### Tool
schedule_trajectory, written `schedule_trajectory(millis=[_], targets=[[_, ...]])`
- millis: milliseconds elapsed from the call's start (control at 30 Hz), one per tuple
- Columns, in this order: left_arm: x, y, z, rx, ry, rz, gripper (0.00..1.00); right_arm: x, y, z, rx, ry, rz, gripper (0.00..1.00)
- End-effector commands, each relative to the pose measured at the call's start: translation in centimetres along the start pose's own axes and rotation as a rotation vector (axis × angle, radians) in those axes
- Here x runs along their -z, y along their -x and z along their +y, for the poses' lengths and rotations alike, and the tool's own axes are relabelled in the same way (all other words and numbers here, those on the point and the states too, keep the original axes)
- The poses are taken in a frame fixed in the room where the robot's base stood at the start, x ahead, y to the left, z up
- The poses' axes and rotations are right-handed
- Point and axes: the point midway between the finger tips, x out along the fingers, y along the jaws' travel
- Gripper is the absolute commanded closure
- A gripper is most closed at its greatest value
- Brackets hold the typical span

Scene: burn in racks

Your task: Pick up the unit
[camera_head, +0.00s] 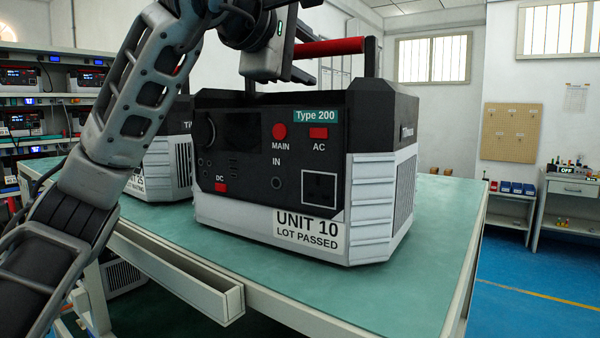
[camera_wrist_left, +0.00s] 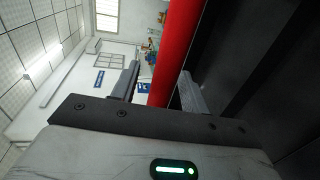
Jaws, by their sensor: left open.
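The unit (camera_head: 262,175) is a black and white box labelled "UNIT 10 LOT PASSED" and "Type 200". It stands upright on the green-topped table, with a red handle (camera_head: 328,47) on top. My left gripper (camera_head: 300,60) is at the left part of that handle, above the unit. In the left wrist view the red handle (camera_wrist_left: 176,50) passes between the two open fingers (camera_wrist_left: 160,88). Whether a finger touches the handle I cannot tell. The right gripper is not in view.
A second similar unit (camera_head: 160,160) stands at the left behind my left arm. The green table (camera_head: 420,270) is clear at the front right. Shelves of units (camera_head: 45,75) stand at far left. A white workbench (camera_head: 575,190) is at far right.

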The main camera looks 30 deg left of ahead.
Motion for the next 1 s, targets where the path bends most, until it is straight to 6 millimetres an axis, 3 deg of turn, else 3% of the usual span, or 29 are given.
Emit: schedule_trajectory(millis=[33,200,1000], targets=[[-0.01,0.02,-0.01,0.000,0.000,0.000,0.58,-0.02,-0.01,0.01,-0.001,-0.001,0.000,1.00],[-0.02,0.04,0.00,0.000,0.000,0.000,1.00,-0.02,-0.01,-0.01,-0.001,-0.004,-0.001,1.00],[-0.02,0.06,-0.03,0.001,0.000,-0.001,1.00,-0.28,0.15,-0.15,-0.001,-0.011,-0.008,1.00]])
